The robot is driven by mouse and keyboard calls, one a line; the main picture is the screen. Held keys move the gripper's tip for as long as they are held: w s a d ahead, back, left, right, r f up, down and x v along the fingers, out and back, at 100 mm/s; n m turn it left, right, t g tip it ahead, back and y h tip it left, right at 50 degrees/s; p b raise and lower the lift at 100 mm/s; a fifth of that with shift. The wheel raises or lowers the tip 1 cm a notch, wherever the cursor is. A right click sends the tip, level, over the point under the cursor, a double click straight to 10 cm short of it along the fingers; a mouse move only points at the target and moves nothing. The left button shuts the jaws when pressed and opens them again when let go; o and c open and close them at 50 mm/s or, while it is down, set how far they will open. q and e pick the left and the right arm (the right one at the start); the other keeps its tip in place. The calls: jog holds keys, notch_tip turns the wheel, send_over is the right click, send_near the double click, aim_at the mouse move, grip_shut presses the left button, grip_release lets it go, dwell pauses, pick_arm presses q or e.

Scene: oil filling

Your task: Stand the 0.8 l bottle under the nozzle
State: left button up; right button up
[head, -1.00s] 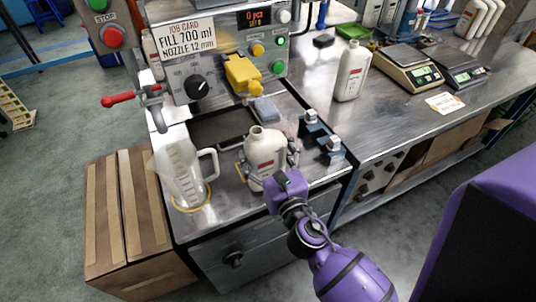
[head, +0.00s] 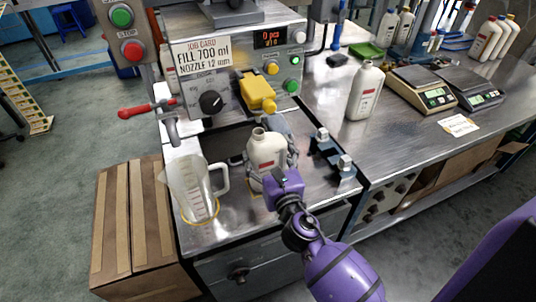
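My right gripper (head: 271,177) is closed around the lower body of an open-necked white bottle (head: 266,146), with fingers at its sides. The bottle is nearly upright above the front of the filling bench, in front of the dark recessed tray (head: 225,145). I cannot tell whether its base touches the surface, and its label is too small to read. A metal spout with a red lever (head: 145,112), apparently the nozzle, is on the machine's left side, left of the bottle. A second white bottle (head: 364,92) stands on the right bench. My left gripper is not in view.
A clear measuring jug (head: 195,188) stands at the bench's front left. A yellow part (head: 258,92) juts from the machine panel. Two scales (head: 422,90) stand at right.

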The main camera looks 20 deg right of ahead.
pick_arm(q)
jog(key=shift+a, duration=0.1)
pick_arm(e)
jog(key=o, duration=1.2)
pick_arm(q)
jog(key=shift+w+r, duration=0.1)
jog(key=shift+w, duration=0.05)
pick_arm(e)
jog(key=shift+s, duration=0.1)
jog(key=s, duration=1.2)
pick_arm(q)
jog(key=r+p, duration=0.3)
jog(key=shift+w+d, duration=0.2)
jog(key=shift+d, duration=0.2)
pick_arm(e)
jog(key=s+f+m+g, duration=0.4)
jog(key=s+f+m, duration=0.7)
jog(key=m, duration=0.6)
jog(key=s+f+m+g+y, duration=0.1)
jog(key=s+f+m+g, duration=0.4)
jog(key=s+f+m, duration=0.6)
jog(key=s+m, duration=0.1)
jog(key=m, duration=0.6)
jog(key=shift+s+d, duration=0.3)
jog(key=shift+d, duration=0.05)
